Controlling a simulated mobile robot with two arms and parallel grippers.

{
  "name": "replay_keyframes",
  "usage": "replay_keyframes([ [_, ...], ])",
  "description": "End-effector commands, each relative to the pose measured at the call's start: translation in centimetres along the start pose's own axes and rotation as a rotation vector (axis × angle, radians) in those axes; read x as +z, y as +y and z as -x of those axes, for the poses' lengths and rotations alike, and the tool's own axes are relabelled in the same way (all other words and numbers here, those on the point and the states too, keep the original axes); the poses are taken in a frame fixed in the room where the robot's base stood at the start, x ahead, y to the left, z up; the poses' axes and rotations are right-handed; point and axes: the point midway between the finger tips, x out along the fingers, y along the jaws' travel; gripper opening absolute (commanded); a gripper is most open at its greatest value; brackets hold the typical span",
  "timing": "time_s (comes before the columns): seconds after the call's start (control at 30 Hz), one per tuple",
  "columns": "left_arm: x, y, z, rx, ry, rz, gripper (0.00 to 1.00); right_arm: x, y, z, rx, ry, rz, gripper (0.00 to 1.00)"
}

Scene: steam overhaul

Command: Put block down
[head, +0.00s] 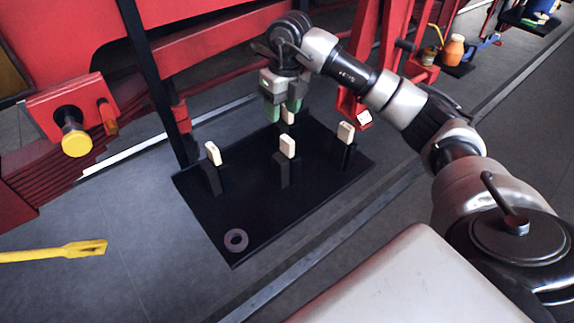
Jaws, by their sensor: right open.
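My right gripper (283,108) is at the far edge of a black tray (210,208), pointing down with its green-tipped fingers apart. A cream block (288,117) shows just below and between the fingertips, partly hidden by them; I cannot tell if they touch it. More cream blocks stand on dark posts on the tray: one at left (212,153), one in the middle (287,146) and one at right (345,132). My left gripper is out of view.
A grey ring (236,240) lies at the tray's near corner. Red machinery (190,55) rises behind the tray. A red bracket (352,100) stands behind its right side. A yellow tool (60,251) is at left. The tray's near part is mostly bare.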

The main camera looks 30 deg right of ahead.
Motion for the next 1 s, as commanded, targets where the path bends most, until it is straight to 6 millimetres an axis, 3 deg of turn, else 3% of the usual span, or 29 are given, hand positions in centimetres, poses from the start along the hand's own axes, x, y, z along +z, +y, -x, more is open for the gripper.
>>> replay_keyframes([
  [0.2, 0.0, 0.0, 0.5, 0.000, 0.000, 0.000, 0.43, -0.5, -1.5, -1.1, -0.093, 0.046, -0.022, 0.49],
  [0.4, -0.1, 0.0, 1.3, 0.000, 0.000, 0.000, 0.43, -0.7, -1.7, -4.2, -0.091, 0.045, -0.022, 0.49],
  [0.67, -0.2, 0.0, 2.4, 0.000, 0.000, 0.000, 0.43, -0.9, -1.6, -6.2, -0.089, 0.044, -0.020, 0.49],
  [0.8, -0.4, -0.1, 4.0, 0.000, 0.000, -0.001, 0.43, -1.4, -1.3, -8.3, -0.088, 0.046, -0.020, 0.49],
  [1.0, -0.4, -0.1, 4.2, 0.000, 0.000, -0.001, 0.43, -1.3, -1.6, -10.5, -0.089, 0.041, -0.020, 0.49],
])
